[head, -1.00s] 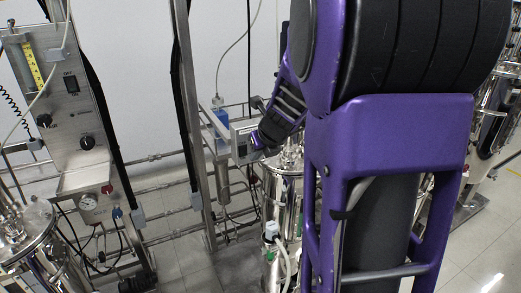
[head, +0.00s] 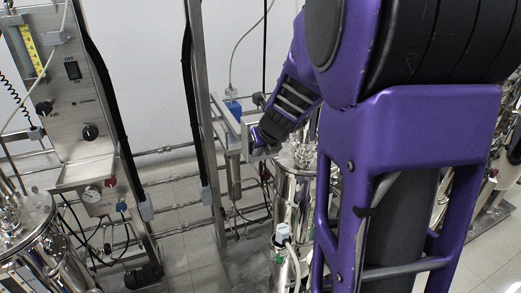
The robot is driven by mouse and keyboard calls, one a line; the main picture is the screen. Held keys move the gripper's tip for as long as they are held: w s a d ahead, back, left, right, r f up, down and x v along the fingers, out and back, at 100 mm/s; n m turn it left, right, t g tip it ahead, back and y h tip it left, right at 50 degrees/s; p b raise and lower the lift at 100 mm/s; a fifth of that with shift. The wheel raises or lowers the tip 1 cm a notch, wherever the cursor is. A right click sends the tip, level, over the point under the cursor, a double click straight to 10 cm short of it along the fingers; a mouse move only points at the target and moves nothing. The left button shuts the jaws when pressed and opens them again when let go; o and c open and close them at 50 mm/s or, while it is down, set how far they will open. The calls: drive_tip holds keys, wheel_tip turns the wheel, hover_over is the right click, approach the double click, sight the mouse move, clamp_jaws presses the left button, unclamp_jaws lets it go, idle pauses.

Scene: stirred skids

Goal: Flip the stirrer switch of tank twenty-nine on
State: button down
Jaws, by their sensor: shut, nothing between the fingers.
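My gripper (head: 254,137) is small in the head view, at the end of my purple arm, and its fingers are shut and empty. It is at a small grey box (head: 262,152) on a rail, in front of or against the box's face; I cannot tell whether it touches. Any switch there is hidden by the gripper. A steel tank (head: 292,205) stands just right of and below the box, partly behind my arm. No tank number is readable. Another panel (head: 75,110) at the left carries a black rocker switch (head: 72,70) marked OFF above it.
A steel upright (head: 200,110) stands left of the box. My arm hides much of the right side.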

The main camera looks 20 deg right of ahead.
idle(0.3)
drive_tip(key=shift+w+f, duration=0.1)
drive_tip(key=shift+w, duration=0.15)
drive_tip(key=shift+p, duration=0.4)
drive_tip(key=shift+r+p, duration=0.75)
drive_tip(key=shift+r, duration=0.15)
